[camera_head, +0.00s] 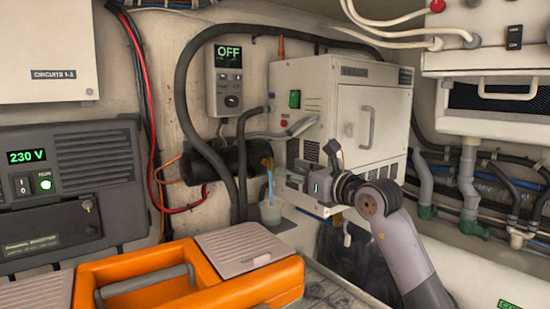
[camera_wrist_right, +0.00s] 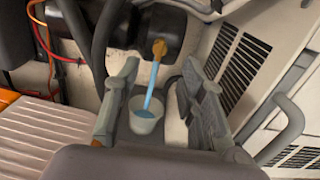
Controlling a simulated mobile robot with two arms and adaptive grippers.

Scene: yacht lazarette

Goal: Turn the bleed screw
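The bleed screw (camera_head: 267,162) is a small brass-coloured fitting at the right end of a black cylinder (camera_head: 212,160). It also shows in the right wrist view (camera_wrist_right: 159,48). A blue stream (camera_head: 271,187) runs down from it into a pale cup (camera_head: 270,213). My right gripper (camera_head: 300,174) is just right of the screw, in front of the white cabinet. In the right wrist view its two fingers are spread and empty, with the screw beyond the fingertips and the cup showing between the fingers. My left gripper is not in view.
The white cabinet (camera_head: 352,115) with a handle stands behind my right gripper. A controller (camera_head: 225,80) reading OFF hangs above the cylinder. Black hoses (camera_head: 182,85) run close beside it. An orange toolbox (camera_head: 215,285) fills the front, and a 230 V unit (camera_head: 70,185) stands at left.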

